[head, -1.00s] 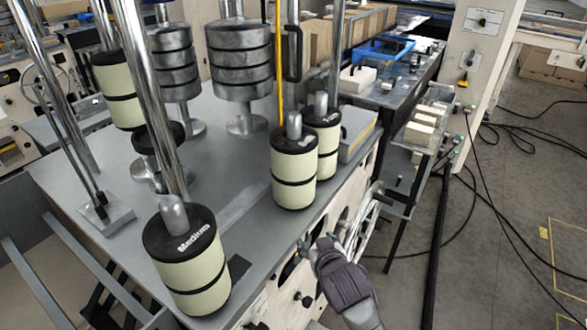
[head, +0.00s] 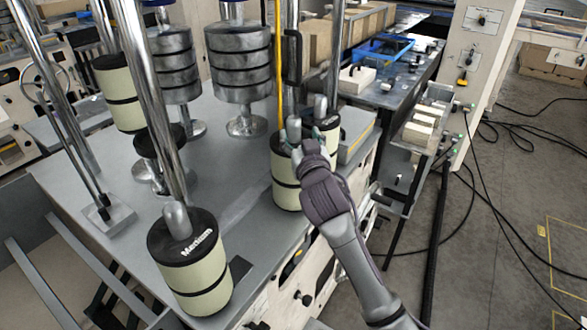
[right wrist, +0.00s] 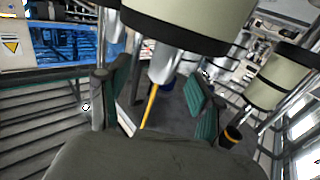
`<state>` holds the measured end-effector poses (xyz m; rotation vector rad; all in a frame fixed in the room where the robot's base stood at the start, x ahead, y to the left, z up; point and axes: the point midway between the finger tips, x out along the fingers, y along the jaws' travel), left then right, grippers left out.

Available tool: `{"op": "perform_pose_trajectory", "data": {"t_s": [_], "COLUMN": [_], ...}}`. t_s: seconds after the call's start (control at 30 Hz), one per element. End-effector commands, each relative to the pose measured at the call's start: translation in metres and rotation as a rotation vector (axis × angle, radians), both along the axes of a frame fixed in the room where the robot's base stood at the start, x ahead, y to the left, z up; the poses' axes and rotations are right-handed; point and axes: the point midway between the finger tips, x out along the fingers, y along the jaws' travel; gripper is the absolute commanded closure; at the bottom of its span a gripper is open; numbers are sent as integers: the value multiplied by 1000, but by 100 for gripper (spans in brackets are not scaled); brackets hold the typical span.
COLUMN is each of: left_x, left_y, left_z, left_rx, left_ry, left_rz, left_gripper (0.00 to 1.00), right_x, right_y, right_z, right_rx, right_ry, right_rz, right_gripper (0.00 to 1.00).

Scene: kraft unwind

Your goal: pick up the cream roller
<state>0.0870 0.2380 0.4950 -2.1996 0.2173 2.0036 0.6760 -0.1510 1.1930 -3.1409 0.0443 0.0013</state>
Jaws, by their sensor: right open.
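Several cream rollers with black end caps and grey top stubs stand on the grey machine top. One stands in the middle (head: 284,192), with another just behind it (head: 328,142). A roller marked "Medium" (head: 196,283) stands at the front left, and one more (head: 120,95) at the back left. My right gripper (head: 301,132) is open at the top of the middle roller and hides part of it. In the right wrist view, a cream roller (right wrist: 190,18) hangs from the top edge, and its grey stub (right wrist: 172,64) points between my open teal-padded fingers (right wrist: 160,95). My left gripper is not in view.
Stacked grey metal weights (head: 240,60) stand behind the rollers. Shiny upright posts (head: 147,95) and a yellow rod (head: 279,60) rise nearby. A side bench with a blue tray (head: 384,48) lies to the right. The machine top is bare left of the middle roller.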

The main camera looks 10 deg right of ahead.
Motion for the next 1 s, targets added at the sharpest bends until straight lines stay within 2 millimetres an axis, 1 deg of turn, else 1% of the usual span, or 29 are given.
{"op": "perform_pose_trajectory", "data": {"t_s": [0.07,0.23,0.3,0.4,0.5,0.67,0.7,0.87,1.0], "left_x": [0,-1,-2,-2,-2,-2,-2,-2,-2], "left_y": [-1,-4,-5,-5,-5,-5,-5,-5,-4], "left_z": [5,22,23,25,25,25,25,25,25], "left_rx": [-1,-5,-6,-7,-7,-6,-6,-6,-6], "left_ry": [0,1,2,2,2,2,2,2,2], "left_rz": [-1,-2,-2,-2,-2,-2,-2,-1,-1], "left_gripper": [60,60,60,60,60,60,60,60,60], "right_x": [6,31,40,49,53,53,52,52,52], "right_y": [1,5,5,5,5,5,5,5,5], "right_z": [3,10,7,6,5,4,4,4,4], "right_rx": [-2,-2,-3,-2,-1,0,-1,-1,-1], "right_ry": [1,1,2,1,1,0,0,1,1], "right_rz": [0,-1,-1,0,0,0,0,0,0], "right_gripper": [35,35,35,35,35,35,36,63,86]}}
